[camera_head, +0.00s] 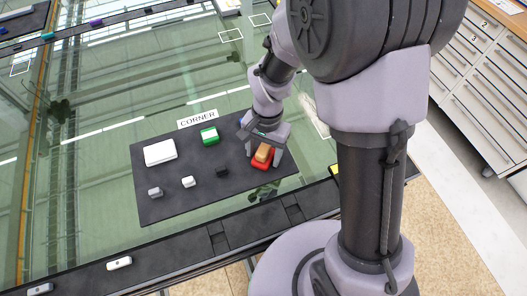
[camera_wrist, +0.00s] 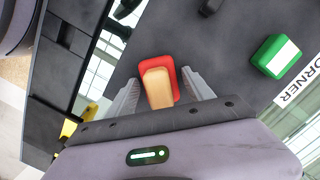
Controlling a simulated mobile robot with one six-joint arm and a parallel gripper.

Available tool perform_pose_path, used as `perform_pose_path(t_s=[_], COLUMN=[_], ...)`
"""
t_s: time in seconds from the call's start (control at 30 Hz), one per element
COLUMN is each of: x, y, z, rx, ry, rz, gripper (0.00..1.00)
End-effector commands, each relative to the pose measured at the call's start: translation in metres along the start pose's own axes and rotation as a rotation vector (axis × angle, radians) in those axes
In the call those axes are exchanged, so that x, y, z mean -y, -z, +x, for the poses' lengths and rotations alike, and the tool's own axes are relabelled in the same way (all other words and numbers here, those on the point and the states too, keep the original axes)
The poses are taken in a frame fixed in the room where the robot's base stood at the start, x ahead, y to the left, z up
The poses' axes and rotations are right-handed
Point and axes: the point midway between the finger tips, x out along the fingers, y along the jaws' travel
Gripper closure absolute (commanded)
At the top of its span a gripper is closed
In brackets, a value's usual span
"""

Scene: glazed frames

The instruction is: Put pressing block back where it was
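A tan, wood-coloured block (camera_head: 263,152) sits on or just above a red block (camera_head: 260,164) near the right front of the dark mat (camera_head: 180,205). None is labelled as the pressing block; the tan one may be it. My gripper (camera_head: 265,156) points down over them, one finger on each side. In the wrist view the tan block (camera_wrist: 157,88) lies between the fingers of my gripper (camera_wrist: 160,84), with the red block (camera_wrist: 155,64) beyond it. Narrow gaps show between the fingers and the tan block, so the gripper looks open. Contact between the two blocks is hidden.
On the mat are a green block with a white top (camera_head: 209,135), a white box (camera_head: 160,152), a black block (camera_head: 222,172), a small white block (camera_head: 189,182) and a grey block (camera_head: 155,192). A "CORNER" label (camera_head: 198,119) lies at the mat's back edge. The glass around is mostly clear.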

Motion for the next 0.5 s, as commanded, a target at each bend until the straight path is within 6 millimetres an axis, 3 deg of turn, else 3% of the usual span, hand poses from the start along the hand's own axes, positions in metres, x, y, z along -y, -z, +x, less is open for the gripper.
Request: perform_pose_path(t_s=[0.33,0.5], x=[0.0,0.001], y=[-0.001,0.0], z=[-0.005,-0.044], rx=[0.0,-0.004], ry=[0.0,0.004], rz=[0.0,-0.001], gripper=[0.33,0.33])
